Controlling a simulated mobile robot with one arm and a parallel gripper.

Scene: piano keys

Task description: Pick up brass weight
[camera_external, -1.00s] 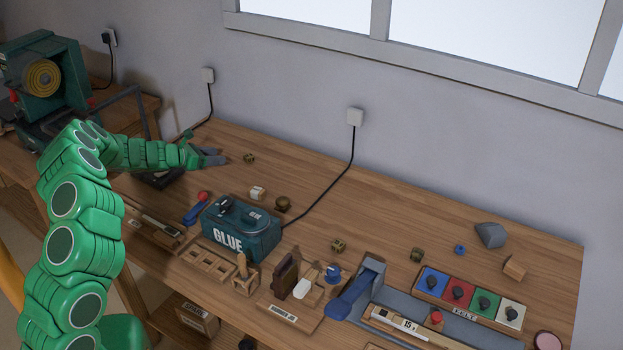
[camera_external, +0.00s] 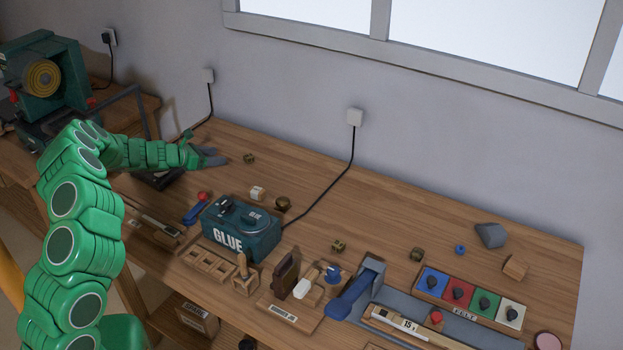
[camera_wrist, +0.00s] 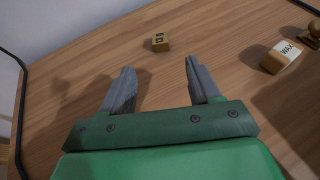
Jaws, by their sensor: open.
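A small brass weight (camera_external: 249,158) sits on the workbench near the back, just right of my gripper (camera_external: 211,157). In the wrist view the brass weight (camera_wrist: 160,42) is a small block with dark marks, lying beyond my fingertips and roughly in line with the gap between them. My gripper (camera_wrist: 158,66) is open and empty, its two grey fingers apart and not touching the weight. Similar small brass pieces stand farther right on the bench: one behind the glue box (camera_external: 283,203), one near the middle (camera_external: 338,245) and one toward the right (camera_external: 416,254).
The wooden bench (camera_external: 300,175) is clear around the nearest weight. A white-labelled wax block (camera_wrist: 284,55) lies to its right. The teal glue box (camera_external: 240,228), a blue tool with a red end (camera_external: 196,209) and wooden holders (camera_external: 206,265) stand nearer the front edge.

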